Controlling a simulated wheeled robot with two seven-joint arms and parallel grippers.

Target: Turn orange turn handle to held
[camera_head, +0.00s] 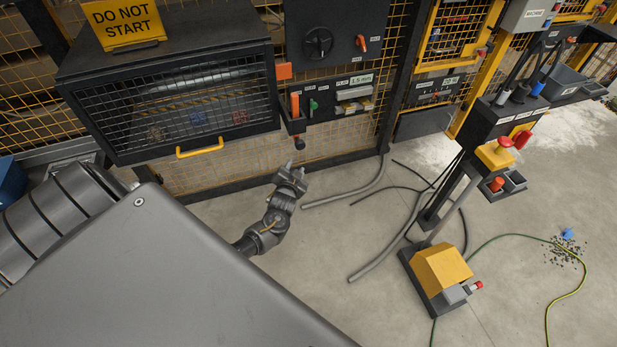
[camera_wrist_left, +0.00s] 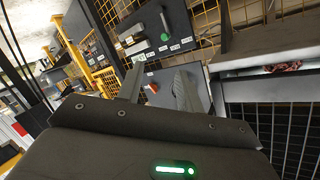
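The orange turn handle (camera_head: 361,43) is a small tilted lever on the dark upper panel (camera_head: 340,20), right of a round black dial (camera_head: 318,42). A small red-orange piece, likely this handle, shows between the fingers in the left wrist view (camera_wrist_left: 152,87). My left gripper (camera_head: 291,172) is below and left of that panel, in free air over the floor, touching nothing. In the left wrist view its two fingers (camera_wrist_left: 158,82) stand apart with nothing between them. My right gripper is out of view. The lettering beside the handle is too small to read.
A mesh-fronted cabinet (camera_head: 132,110) with a yellow handle (camera_head: 200,147) stands left. A control pedestal (camera_head: 440,268) stands right; hoses lie on the floor.

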